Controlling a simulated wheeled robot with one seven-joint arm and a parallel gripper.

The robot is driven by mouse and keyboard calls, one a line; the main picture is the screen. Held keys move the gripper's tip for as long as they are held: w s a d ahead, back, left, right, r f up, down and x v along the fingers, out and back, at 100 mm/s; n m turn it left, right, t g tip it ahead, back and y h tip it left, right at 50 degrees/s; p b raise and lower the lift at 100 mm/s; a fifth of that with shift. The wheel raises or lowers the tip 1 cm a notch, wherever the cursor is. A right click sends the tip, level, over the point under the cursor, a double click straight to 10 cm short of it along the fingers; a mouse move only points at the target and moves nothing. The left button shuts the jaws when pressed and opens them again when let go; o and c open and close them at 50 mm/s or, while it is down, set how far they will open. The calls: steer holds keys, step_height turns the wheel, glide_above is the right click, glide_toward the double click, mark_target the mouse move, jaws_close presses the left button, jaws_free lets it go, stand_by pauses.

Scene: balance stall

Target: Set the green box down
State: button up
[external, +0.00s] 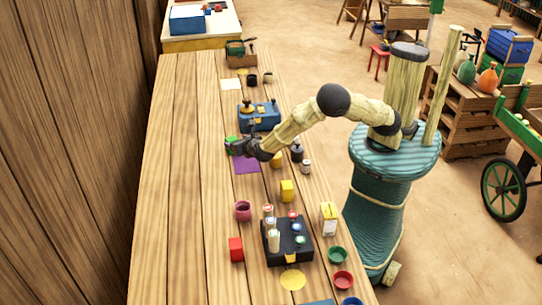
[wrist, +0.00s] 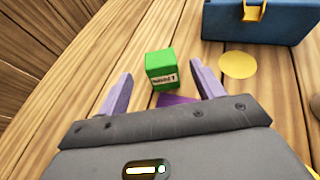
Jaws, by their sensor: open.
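The green box (wrist: 160,70), with a small printed label on its front, stands upright on the wooden table. In the wrist view it sits between and a little beyond the two purple fingers of my gripper (wrist: 161,92), with clear gaps on both sides. My gripper is open and empty. In the external view my gripper (external: 230,146) is low over the table, and only a bit of the green box (external: 231,138) shows beside it. A purple mat (external: 246,167) lies just in front of the gripper; its edge shows below the box in the wrist view (wrist: 176,99).
A blue box with a yellow clasp (wrist: 258,20) and a yellow disc (wrist: 238,65) are close on the right. A yellow box (external: 287,191), pink cup (external: 243,210), red box (external: 236,249) and dark rack (external: 288,243) stand nearer. The left of the table is clear.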

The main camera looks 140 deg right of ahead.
steer(key=v, duration=0.6)
steer(key=shift+d, duration=0.1)
stand_by(0.4)
